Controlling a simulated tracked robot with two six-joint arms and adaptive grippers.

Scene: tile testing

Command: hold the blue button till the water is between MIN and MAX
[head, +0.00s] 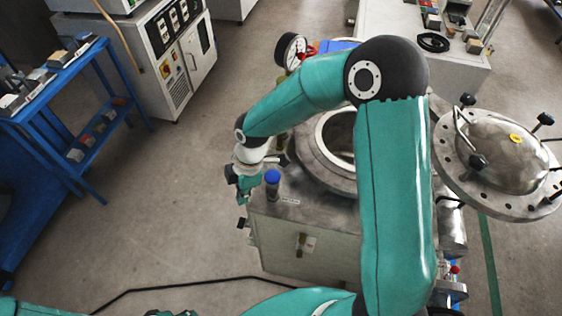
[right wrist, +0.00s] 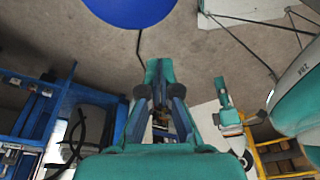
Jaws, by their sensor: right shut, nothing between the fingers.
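The blue button (head: 273,176) tops a short dark post at the front left corner of the steel tank (head: 300,212). In the right wrist view the button (right wrist: 131,8) is a large blue disc at the top edge. My right gripper (head: 242,196) is shut and empty just left of the button in the head view; contact cannot be told. Its fingers (right wrist: 160,70) are together in the right wrist view. A teal and dark piece of my left gripper (head: 171,313) shows at the bottom edge, mostly cut off. No water level or MIN and MAX marks can be made out.
My right arm covers part of the tank and its round opening (head: 340,132). A bolted lid (head: 500,195) stands at the right, a dial gauge (head: 290,49) behind. A blue bench (head: 50,95) is at the left. A black cable (head: 180,284) crosses the clear floor.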

